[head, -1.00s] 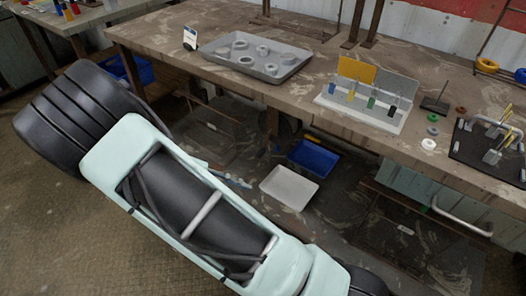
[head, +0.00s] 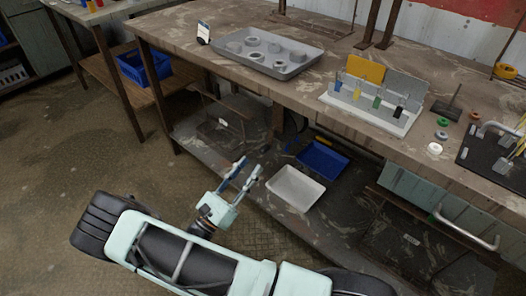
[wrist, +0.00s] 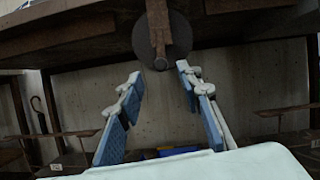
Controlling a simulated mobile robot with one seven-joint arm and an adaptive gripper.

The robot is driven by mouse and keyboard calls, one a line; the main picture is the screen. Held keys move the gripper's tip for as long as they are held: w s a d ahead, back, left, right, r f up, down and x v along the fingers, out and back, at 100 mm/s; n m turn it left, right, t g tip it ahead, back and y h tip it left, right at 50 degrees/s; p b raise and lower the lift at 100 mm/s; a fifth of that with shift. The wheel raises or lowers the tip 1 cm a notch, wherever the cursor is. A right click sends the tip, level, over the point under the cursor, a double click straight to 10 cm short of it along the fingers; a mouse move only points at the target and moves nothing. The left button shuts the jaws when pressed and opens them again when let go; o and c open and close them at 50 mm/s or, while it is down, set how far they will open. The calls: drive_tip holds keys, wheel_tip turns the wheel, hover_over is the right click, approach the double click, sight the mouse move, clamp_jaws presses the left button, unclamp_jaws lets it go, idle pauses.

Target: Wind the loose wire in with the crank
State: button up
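My gripper (head: 248,169) is in front of the workbench, low beside the lower shelf, with its two blue-and-white fingers apart and nothing between them. In the wrist view its fingers (wrist: 158,74) are spread and point toward the underside of a bench. A dark round disc (wrist: 150,42) with a rusty bar hangs at the bench edge, ahead of the fingertips; I cannot tell whether it is the crank. I cannot make out the loose wire in either view.
The workbench (head: 225,72) holds a grey tray (head: 302,66) of round parts, a white rack (head: 375,116) with coloured tags, and a black board (head: 480,153) at right. A white bin (head: 296,188) and a blue bin (head: 323,159) sit below. The floor at left is clear.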

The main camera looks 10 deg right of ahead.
sight(261, 153)
drive_tip(key=x, duration=0.7)
drive_tip(key=shift+d+b, duration=0.1)
drive_tip(key=shift+b, duration=0.25)
clamp_jaws()
